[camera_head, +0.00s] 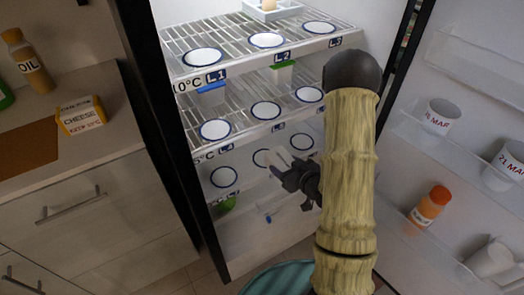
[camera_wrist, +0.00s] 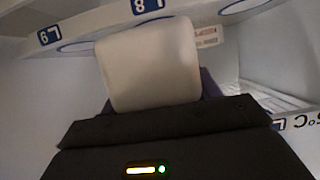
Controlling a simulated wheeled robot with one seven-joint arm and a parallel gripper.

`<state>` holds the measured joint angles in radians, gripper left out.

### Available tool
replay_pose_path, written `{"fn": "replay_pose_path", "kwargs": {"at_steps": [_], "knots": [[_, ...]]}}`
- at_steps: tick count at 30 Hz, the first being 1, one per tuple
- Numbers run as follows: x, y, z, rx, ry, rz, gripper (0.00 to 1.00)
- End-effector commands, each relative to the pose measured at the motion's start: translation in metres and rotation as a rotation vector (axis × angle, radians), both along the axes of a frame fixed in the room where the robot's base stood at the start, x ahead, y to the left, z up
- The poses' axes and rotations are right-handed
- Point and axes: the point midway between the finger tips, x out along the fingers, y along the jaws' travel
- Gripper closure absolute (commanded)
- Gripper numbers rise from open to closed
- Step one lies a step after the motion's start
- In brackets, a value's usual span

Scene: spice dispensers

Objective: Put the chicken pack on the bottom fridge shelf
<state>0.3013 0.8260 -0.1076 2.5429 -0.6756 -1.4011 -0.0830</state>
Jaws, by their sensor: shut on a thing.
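My gripper (camera_head: 283,168) is shut on a pale, plain block, probably the chicken pack (camera_wrist: 150,65); no label on it shows. In the head view, only a small whitish part of the block shows at the fingertips. The gripper is at the open fridge, at the height of the lowest ringed shelf (camera_head: 245,165), in front of its middle and right rings. I cannot tell whether the block touches that shelf. In the wrist view, the block is between the fingers, with shelf-edge labels (camera_wrist: 147,5) ending in 8 and 9 above it.
Above are the middle wire shelf (camera_head: 240,107), with a blue and a green item under the top one, and the top shelf (camera_head: 225,60). The open door (camera_head: 470,130) at right holds cups and an orange bottle (camera_head: 430,205). Cheese (camera_head: 80,115) stands on the left counter.

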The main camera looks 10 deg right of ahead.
Motion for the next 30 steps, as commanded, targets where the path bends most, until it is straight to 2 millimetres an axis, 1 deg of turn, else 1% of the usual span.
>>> {"fn": "replay_pose_path", "kwargs": {"at_steps": [1, 9, 10, 11, 21, 24, 27, 30], "knots": [[0.005, 0.001, -0.005, -0.003, -0.008, 0.002, 0.74], [0.025, 0.008, -0.004, -0.001, -0.009, 0.001, 0.74], [0.030, 0.010, -0.001, -0.002, -0.008, 0.002, 0.74], [0.038, 0.012, 0.001, -0.002, -0.008, 0.003, 0.74], [0.106, 0.037, 0.001, 0.000, -0.006, 0.005, 0.74], [0.122, 0.039, 0.001, 0.000, -0.005, 0.001, 0.74], [0.129, 0.040, 0.001, 0.000, -0.004, -0.004, 0.74], [0.130, 0.039, 0.001, 0.000, -0.002, -0.006, 0.74]]}}
